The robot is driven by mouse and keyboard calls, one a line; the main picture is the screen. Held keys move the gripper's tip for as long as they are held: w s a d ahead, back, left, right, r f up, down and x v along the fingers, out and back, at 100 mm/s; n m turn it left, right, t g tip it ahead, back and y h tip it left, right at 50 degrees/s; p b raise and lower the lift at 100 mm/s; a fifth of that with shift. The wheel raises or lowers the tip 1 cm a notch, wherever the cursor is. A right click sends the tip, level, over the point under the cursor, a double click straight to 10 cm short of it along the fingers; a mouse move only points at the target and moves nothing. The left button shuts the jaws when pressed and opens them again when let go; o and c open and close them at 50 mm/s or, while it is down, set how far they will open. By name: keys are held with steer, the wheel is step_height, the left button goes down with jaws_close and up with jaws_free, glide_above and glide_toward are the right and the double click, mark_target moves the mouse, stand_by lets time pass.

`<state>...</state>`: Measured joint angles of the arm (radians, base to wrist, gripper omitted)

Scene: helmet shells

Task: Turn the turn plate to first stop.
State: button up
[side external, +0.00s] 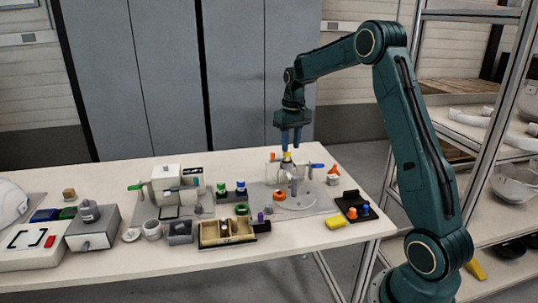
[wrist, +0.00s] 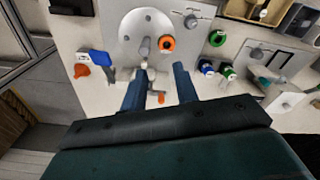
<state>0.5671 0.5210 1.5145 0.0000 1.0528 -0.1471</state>
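The turn plate is a round light-grey disc (side external: 300,204) on a grey base, right of the table's middle. It also shows at the top of the wrist view (wrist: 128,38). An orange ring (wrist: 166,43) and a grey post (wrist: 145,48) are on it. My gripper (side external: 291,150) points down over the plate's far side. In the wrist view its two blue fingers (wrist: 160,72) are clearly apart, with nothing gripped between them. A small yellow-topped part (side external: 287,155) is just below the fingers in the side view; I cannot tell whether they touch it.
A blue-handled part (side external: 317,166) and an orange piece (side external: 333,171) are right of the plate. A black tray (side external: 355,205) and a yellow block (side external: 335,223) sit at the front right. Green and blue knobs (side external: 240,187) and a wooden box (side external: 213,241) are to the left.

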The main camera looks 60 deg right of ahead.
glide_above(295, 184)
steer(key=d, duration=0.1)
steer(key=shift+m+g, duration=0.3)
steer(key=f, duration=0.4)
steer(key=shift+w+f, duration=0.3)
steer(key=shift+f, duration=0.05)
steer(key=shift+f, duration=0.1)
step_height(295, 184, down, 14)
steer(key=shift+r, duration=0.2)
jaws_close()
